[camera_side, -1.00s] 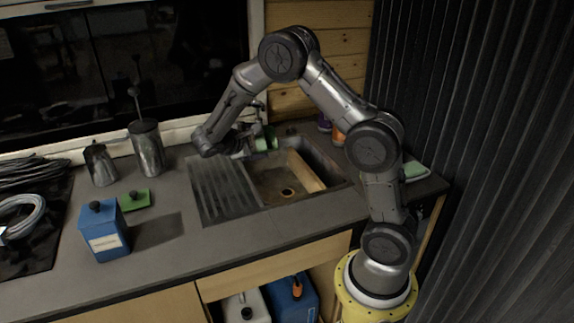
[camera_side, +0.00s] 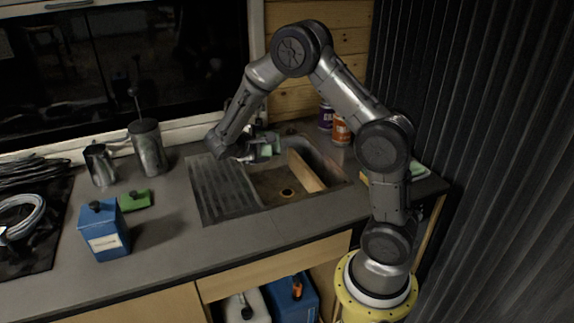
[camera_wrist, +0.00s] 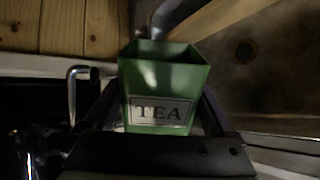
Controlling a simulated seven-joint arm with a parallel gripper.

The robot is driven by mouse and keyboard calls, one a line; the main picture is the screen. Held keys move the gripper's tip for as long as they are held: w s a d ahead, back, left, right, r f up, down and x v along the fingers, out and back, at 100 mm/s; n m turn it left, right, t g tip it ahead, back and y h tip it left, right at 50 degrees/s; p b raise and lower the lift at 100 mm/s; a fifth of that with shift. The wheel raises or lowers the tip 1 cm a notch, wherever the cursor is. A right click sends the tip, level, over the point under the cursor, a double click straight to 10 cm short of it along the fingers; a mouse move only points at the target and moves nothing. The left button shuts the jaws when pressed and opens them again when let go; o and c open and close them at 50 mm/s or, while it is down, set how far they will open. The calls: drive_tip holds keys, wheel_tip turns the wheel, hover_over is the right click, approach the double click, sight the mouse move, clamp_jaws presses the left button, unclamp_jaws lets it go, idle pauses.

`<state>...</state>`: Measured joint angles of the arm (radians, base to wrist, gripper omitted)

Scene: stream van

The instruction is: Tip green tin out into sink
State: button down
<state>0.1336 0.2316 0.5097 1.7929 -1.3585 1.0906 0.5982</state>
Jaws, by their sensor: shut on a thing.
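The green tin, labelled TEA in the wrist view (camera_wrist: 160,85), is held between the fingers of my gripper (camera_side: 258,150). In the side view a small green part of the tin (camera_side: 268,150) shows at the gripper, above the back left part of the sink. The tin looks tilted; its contents cannot be seen. The sink (camera_side: 268,190) has a dark basin with a drain and a wooden board along its right side.
A blue tin (camera_side: 104,232) with a dark knob stands on the counter at left. A metal jug (camera_side: 101,165) and a tall metal canister (camera_side: 148,148) stand behind it. A purple can (camera_side: 326,115) and an orange can (camera_side: 341,131) stand behind the sink. The ribbed drainboard (camera_side: 222,187) is clear.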

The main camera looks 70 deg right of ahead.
drive_tip(key=shift+s+d+f+m, duration=0.1)
drive_tip(key=shift+s+m, duration=0.2)
drive_tip(key=shift+s, duration=0.15)
drive_tip(key=shift+t, duration=0.3)
drive_tip(key=shift+w+r+m, duration=0.2)
drive_tip(key=shift+m, duration=0.1)
drive_tip(key=shift+s+r+t, duration=0.1)
drive_tip(key=shift+r+t, duration=0.05)
drive_tip(key=shift+t, duration=0.25)
drive_tip(key=shift+s+d+r+m+t, duration=0.1)
drive_tip(key=shift+s+r+m+t, duration=0.15)
drive_tip(key=shift+m, duration=0.25)
drive_tip(key=shift+s+d+r+m+t, duration=0.1)
drive_tip(key=shift+s+r+m+t, duration=0.15)
drive_tip(key=shift+s+m+t, duration=0.3)
drive_tip(key=shift+s+r+m+t, duration=0.2)
drive_tip(key=shift+s+m+t, duration=0.15)
drive_tip(key=shift+m+t, duration=0.3)
drive_tip(key=shift+w+f+n+g, duration=0.25)
drive_tip(key=shift+w+n+g, duration=0.2)
drive_tip(key=shift+n+g, duration=0.05)
drive_tip(key=shift+w+f+n+g, duration=0.2)
drive_tip(key=shift+w+n+g, duration=0.25)
drive_tip(key=shift+n, duration=0.05)
